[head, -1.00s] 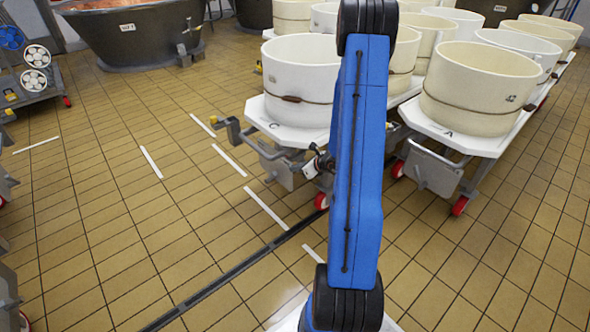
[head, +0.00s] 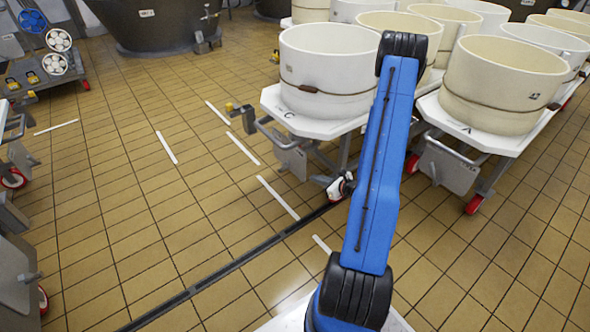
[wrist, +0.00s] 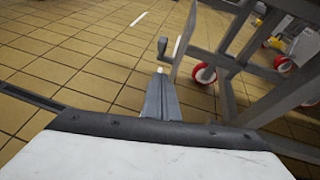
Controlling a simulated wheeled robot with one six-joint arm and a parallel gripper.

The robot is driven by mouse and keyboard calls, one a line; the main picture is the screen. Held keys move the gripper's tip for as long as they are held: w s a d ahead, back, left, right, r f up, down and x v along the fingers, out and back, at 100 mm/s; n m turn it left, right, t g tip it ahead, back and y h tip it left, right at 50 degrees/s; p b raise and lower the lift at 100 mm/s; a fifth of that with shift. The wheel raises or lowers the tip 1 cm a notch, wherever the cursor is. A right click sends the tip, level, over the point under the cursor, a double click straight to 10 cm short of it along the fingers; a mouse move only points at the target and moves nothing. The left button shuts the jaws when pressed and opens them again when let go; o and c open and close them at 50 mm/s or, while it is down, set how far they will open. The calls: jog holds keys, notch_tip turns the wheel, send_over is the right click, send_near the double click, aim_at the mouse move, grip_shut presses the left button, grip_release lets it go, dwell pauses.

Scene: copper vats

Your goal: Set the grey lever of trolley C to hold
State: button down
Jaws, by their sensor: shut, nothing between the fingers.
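Trolley C (head: 340,127) stands in the middle of the head view, with a "C" on its white top and a cream vat on it. A small grey upright part (head: 246,117) sticks out at its left end, beside a yellowish knob. It seems to be the lever, but its setting is too small to read. In the wrist view a dark grey lever-like part (wrist: 163,47) stands just beyond the fingers, by a grey frame with a red wheel. My gripper (wrist: 160,74) is shut and empty, apart from that part.
Trolley A (head: 482,136) stands to the right with another cream vat. More vats stand behind. Grey trolleys (head: 15,250) line the left edge. A large dark vat (head: 150,25) is at the back. The tiled floor between is open, crossed by a drain channel (head: 235,264).

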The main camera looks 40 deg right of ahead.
jog(key=shift+w+f, duration=0.1)
dwell(0.3)
send_near(284, 166)
notch_tip(284, 166, down, 2)
jog(key=w, duration=0.2)
jog(key=shift+w+d+r, duration=0.15)
jog(key=shift+w+r, duration=0.1)
jog(key=shift+w, duration=0.25)
jog(key=shift+w+r+g, duration=0.7)
jog(key=shift+w+r, duration=0.15)
jog(key=shift+w, duration=0.2)
jog(key=shift+w+r+g, duration=0.7)
jog(key=shift+w+r, duration=0.15)
jog(key=shift+w, duration=0.15)
